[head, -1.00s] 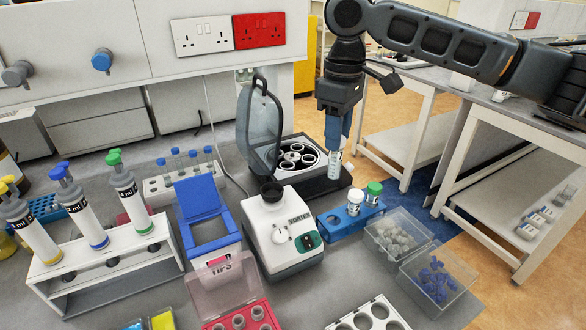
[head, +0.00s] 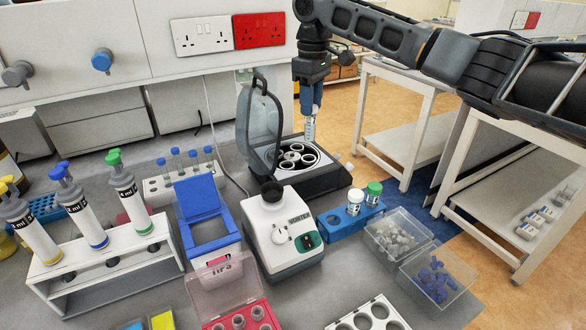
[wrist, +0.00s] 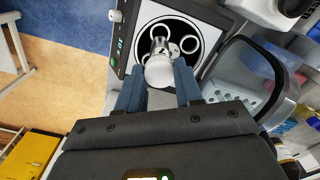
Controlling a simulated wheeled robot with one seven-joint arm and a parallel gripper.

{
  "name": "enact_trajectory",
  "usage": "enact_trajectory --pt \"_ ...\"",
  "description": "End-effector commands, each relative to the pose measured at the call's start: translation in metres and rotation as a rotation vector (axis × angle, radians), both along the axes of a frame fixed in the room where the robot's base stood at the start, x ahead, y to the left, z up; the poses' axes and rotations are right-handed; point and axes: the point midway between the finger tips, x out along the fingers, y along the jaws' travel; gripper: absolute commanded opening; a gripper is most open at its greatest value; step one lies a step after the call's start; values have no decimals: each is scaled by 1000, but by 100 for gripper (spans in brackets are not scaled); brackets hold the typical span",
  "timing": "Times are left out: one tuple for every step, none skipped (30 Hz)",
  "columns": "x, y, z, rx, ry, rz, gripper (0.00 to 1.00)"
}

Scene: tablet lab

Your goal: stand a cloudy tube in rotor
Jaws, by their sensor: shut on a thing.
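My gripper (head: 312,108) is shut on a pale tube (head: 310,130), which hangs upright with graduation marks on its side. In the wrist view the tube's round white top (wrist: 160,71) shows between the blue fingers of my gripper (wrist: 159,82). The rotor (head: 294,157) is a dark bowl with several pale ring-shaped holes inside the open centrifuge (head: 338,177). It also shows in the wrist view (wrist: 187,24). The tube's lower end is over the back right part of the rotor; I cannot tell whether it is in a hole.
The raised clear lid (head: 262,125) stands left of the rotor. The vortex mixer (head: 283,238) is in front. A blue rack (head: 340,228) holds a white-capped and a green-capped tube. Two clear bins (head: 440,285) hold caps. A white rack (head: 160,192) stands behind left.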

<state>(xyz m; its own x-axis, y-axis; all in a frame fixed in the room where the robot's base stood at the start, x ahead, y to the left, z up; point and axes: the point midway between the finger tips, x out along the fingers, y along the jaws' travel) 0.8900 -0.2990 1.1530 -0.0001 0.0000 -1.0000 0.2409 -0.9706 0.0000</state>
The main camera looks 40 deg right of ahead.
Motion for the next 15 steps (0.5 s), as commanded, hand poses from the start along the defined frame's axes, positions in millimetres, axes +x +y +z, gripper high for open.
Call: enact_trajectory --pt "1 0 0 0 0 0 16" --pt "1 0 0 0 0 0 16" --pt "1 0 0 0 0 0 16" --pt "1 0 0 0 0 0 16" --pt "1 0 0 0 0 0 16" --pt "1 0 0 0 0 0 16" --pt "1 0 0 0 0 0 16" --pt "1 0 0 0 0 0 16" --pt "1 0 0 0 0 0 16" --pt "0 0 -1 0 0 0 16" --pt "0 0 -2 1 0 0 16" --pt "0 0 -4 2 0 0 16" --pt "0 0 -6 2 0 0 16" --pt "0 1 -9 3 1 0 16" --pt "0 1 -13 3 2 0 16"
